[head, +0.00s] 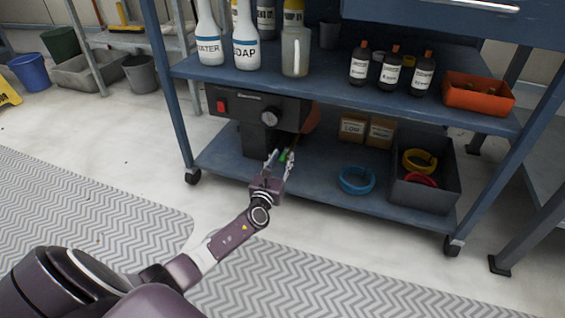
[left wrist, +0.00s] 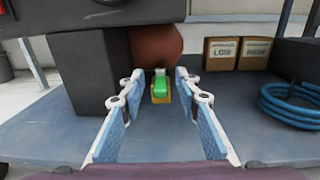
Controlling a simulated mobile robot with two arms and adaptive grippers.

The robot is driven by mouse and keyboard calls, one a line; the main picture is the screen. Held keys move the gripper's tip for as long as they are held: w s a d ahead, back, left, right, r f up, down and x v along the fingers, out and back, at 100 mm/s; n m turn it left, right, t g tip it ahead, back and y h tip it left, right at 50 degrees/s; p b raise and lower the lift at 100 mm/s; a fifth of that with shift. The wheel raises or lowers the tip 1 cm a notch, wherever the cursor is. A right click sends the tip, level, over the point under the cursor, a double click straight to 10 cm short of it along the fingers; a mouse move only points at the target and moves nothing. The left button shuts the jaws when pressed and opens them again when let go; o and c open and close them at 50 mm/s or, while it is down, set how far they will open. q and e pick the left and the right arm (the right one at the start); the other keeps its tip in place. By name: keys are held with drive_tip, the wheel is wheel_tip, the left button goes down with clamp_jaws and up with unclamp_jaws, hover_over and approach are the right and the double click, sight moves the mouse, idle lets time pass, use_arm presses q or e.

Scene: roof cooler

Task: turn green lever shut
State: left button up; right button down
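The green lever (left wrist: 160,85) sits on a small yellow-brass fitting low in front of a rounded reddish-brown body (left wrist: 157,47). In the head view the green lever (head: 283,156) shows as a small green spot just beyond my left gripper (head: 279,157). The left gripper (left wrist: 160,108) is open, with one finger on each side of the lever's line. The lever appears beyond the fingertips or between them; contact cannot be made out. My right gripper is not in view.
A dark machine (head: 262,110) with a red switch hangs over the lower shelf (head: 326,190). A blue coil (head: 356,180), small boxes (head: 352,131) and a dark bin (head: 424,198) stand to the right. Bottles (head: 246,40) stand on the shelf above. Floor in front is clear.

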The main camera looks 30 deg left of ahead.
use_arm(q)
drive_tip(key=shift+w+a, duration=0.1)
drive_tip(key=shift+w, duration=0.25)
clamp_jaws()
